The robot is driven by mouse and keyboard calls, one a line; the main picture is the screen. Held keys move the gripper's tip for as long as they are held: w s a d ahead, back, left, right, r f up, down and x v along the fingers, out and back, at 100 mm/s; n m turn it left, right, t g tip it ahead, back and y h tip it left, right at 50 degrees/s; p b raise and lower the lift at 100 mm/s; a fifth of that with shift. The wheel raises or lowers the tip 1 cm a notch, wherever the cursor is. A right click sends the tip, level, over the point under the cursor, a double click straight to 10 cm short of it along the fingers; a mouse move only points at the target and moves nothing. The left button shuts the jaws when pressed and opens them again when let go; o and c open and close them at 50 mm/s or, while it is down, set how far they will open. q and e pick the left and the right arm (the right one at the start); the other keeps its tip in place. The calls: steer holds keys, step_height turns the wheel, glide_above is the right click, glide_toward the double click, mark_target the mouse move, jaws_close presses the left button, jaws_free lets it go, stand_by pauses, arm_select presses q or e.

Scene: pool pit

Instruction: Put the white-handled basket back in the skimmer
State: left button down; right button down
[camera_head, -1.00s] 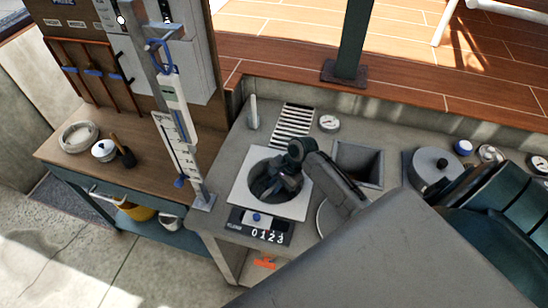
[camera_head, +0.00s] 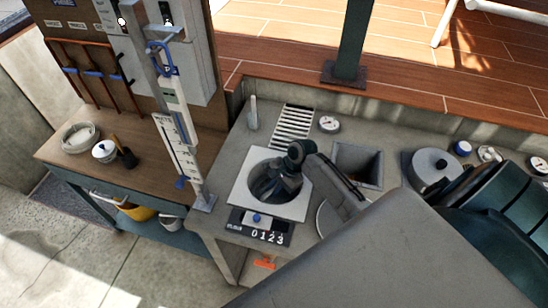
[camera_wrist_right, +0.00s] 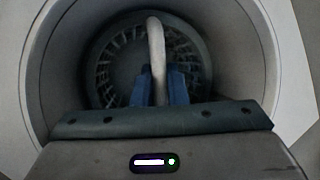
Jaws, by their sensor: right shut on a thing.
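The skimmer (camera_head: 242,196) is a round well in a white square plate on the grey counter. My right gripper (camera_head: 281,186) reaches down into its mouth. In the right wrist view, the blue fingers of my right gripper (camera_wrist_right: 160,86) are shut on the upright white handle (camera_wrist_right: 156,45) of the basket. The round slotted basket (camera_wrist_right: 104,72) shows below the handle, inside the well's round wall (camera_wrist_right: 235,65). In the head view my gripper and shadow hide the basket. Whether it rests on the bottom I cannot tell. My left gripper is not in view.
A square open pit (camera_head: 357,164) lies right of the skimmer, and a slotted grate (camera_head: 292,122) behind it. A number counter (camera_head: 258,229) sits at its front. A tall white gauge post (camera_head: 180,140) stands to the left, near a wooden bench (camera_head: 75,164). A grey lidded pot (camera_head: 432,168) stands at right.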

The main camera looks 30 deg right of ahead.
steer(key=c, duration=1.2)
jaws_free()
steer(key=shift+r, duration=0.1)
steer(key=shift+r+p, duration=1.3)
steer(key=shift+p, duration=0.35)
steer(key=shift+r, duration=1.1)
steer(key=shift+r, duration=0.15)
steer(key=shift+r, duration=1.85)
